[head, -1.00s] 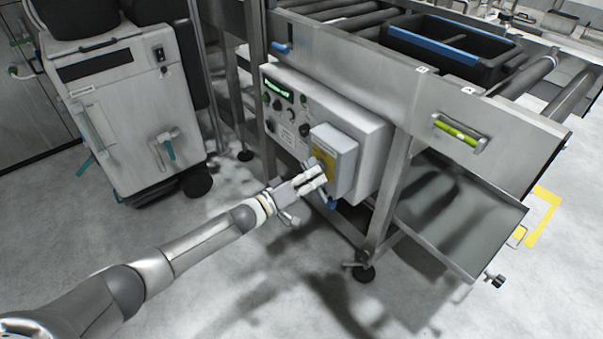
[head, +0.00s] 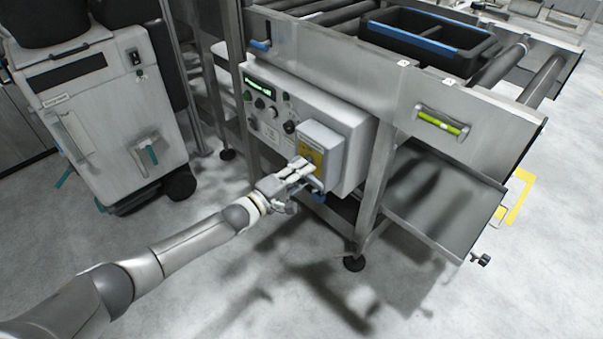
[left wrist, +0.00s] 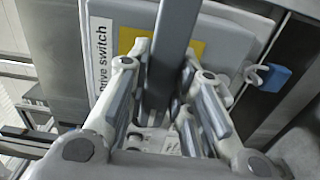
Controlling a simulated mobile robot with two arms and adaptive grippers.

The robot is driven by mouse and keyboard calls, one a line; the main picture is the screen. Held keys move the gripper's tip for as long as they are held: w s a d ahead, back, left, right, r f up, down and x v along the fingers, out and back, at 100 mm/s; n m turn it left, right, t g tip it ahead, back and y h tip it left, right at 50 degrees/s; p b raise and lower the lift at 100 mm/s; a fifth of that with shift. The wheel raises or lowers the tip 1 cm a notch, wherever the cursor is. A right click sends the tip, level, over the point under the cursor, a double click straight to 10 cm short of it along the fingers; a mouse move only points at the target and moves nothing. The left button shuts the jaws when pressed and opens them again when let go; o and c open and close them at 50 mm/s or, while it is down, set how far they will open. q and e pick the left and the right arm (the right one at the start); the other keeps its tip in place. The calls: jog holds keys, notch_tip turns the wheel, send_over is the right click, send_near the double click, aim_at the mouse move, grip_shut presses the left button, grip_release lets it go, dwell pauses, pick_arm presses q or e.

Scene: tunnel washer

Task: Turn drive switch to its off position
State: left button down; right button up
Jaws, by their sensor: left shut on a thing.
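The drive switch is a grey box (head: 324,140) with a yellow plate, on the right part of the control panel in the head view. In the left wrist view its white label (left wrist: 101,50) reads "drive switch", beside the yellow plate (left wrist: 197,48). A grey bar-shaped handle (left wrist: 178,25) stands out in front of the plate. My left gripper (head: 300,168) is at the lower front of the box. In the left wrist view its fingers (left wrist: 165,75) are shut on the handle, one on each side. The handle's pivot is hidden. My right gripper is not in view.
The control panel (head: 282,104) carries a green display (head: 257,86) and several knobs. A blue piece (left wrist: 274,77) sits at the box's edge. A metal frame leg (head: 375,180) stands to the right, below the roller conveyor. A grey wheeled cabinet (head: 95,110) stands at left. The floor in front is clear.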

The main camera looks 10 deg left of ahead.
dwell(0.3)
pick_arm(q)
jog(key=c, duration=1.3)
grip_release()
jog(key=v, duration=1.2)
jog(key=shift+a, duration=0.1)
